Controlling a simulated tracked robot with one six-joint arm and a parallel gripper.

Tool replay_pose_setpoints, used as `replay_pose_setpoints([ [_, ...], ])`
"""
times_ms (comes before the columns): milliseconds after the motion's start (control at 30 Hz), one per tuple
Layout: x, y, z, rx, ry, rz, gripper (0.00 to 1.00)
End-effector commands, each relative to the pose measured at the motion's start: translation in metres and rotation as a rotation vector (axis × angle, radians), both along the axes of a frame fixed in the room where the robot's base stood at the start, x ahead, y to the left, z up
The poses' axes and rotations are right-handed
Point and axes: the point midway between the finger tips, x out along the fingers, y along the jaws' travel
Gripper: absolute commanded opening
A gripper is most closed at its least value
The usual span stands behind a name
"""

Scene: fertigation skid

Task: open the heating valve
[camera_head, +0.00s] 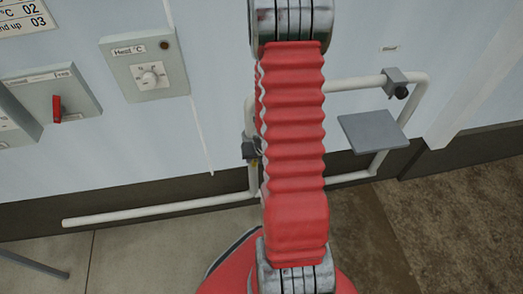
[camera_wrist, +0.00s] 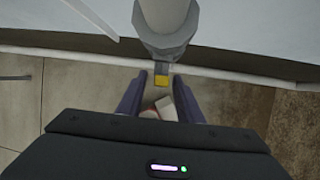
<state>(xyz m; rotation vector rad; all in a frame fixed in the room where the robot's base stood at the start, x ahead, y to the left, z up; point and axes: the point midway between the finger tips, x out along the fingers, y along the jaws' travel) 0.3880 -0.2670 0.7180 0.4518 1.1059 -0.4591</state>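A grey valve body (camera_head: 249,150) sits on the white pipe behind my arm in the head view, partly hidden by it. My gripper is hidden behind my red arm in the head view. No readable label marks this as the heating valve.
A panel marked "Heat" with a round dial (camera_head: 150,75) and a box with a red switch (camera_head: 58,108) are on the wall at left. A white pipe (camera_head: 160,211) runs low along the wall.

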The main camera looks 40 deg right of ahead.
Motion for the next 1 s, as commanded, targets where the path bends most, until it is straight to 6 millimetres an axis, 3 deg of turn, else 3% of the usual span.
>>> replay_pose_setpoints([
  [367, -0.014, 0.004, 0.033, -0.002, -0.002, -0.001, 0.33],
  [1000, -0.026, 0.009, 0.064, 0.000, -0.001, 0.001, 0.33],
])
